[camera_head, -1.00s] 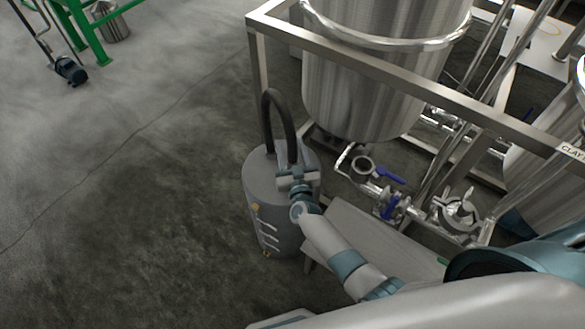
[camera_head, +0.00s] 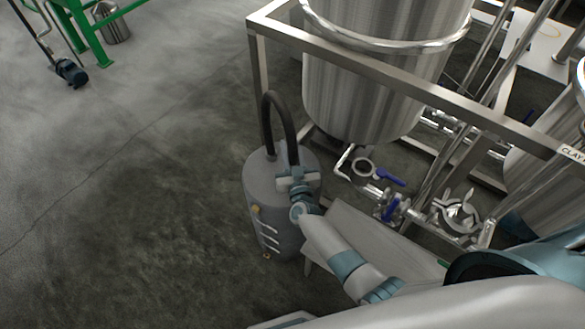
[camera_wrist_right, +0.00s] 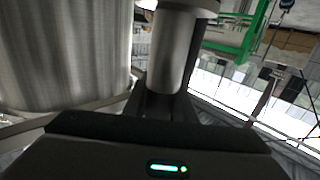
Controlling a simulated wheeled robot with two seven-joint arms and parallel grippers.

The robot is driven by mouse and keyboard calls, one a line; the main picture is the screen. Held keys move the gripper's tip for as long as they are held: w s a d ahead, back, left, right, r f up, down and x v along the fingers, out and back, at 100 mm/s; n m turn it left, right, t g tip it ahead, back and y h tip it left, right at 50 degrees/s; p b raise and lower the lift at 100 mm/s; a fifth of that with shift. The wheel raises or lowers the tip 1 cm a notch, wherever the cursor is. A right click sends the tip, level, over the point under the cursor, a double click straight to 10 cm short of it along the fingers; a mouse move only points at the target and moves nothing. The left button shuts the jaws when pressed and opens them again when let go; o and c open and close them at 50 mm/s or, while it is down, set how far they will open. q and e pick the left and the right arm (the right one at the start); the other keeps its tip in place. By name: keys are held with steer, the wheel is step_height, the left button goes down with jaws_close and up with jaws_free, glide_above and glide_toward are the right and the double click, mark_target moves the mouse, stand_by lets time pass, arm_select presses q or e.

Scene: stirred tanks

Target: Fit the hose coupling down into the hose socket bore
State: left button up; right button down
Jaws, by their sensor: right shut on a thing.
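My right gripper (camera_head: 297,180) is shut on the hose coupling at the end of the black hose (camera_head: 267,115), above the right side of the grey drum. The coupling is mostly hidden by the gripper in the head view. In the right wrist view the coupling (camera_wrist_right: 172,55) is a metallic cylinder with a wider collar, held between the dark fingers (camera_wrist_right: 165,106). A round open metal port (camera_head: 363,168) stands to the right of the gripper, apart from it; I cannot tell whether it is the hose socket. My left gripper is not in view.
The grey drum (camera_head: 262,185) stands below the hose arch. A steel frame (camera_head: 400,75) with a large tank (camera_head: 360,90) rises at the right. Blue-handled valves (camera_head: 391,180) and pipes sit low beneath the tank.

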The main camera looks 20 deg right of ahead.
steer(key=shift+r, duration=0.2)
step_height(320, 180, up, 18)
steer(key=p, duration=1.2)
steer(key=shift+f, duration=0.15)
